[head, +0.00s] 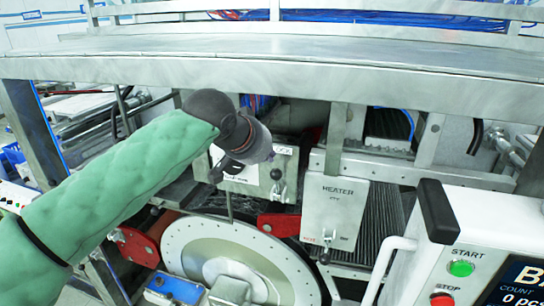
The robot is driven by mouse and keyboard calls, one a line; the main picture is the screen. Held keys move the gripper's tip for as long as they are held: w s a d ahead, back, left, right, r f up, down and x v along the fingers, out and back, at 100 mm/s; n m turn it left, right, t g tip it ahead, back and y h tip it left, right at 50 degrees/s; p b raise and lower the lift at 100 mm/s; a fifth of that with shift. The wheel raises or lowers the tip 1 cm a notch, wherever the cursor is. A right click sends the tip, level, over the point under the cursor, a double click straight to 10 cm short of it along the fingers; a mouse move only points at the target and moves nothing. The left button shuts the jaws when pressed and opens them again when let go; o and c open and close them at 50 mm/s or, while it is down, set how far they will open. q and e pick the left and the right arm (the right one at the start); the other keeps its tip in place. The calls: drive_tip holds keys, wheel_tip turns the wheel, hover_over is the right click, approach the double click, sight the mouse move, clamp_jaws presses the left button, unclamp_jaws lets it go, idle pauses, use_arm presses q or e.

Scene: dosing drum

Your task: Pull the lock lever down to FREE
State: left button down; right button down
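I cannot tell for sure that this is the lock lever. My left gripper (227,168) is in front of the box's left part, at the end of the green-sleeved arm. It hides part of the box, and its fingers are too dark and foreshortened to show open or shut. I see nothing held in it. My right gripper is not in view.
A grey HEATER box (335,212) with its own small lever (326,248) hangs to the right. A round drum plate (190,245) between red brackets (140,246) lies below. The metal shelf (280,75) spans above. A START/STOP panel (480,235) stands at front right.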

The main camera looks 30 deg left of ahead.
sight(283, 165)
use_arm(q)
drive_tip(key=p+x, duration=0.1)
drive_tip(key=x, duration=0.7)
drive_tip(key=shift+w+a+f, duration=0.1)
drive_tip(key=shift+w+f, duration=0.1)
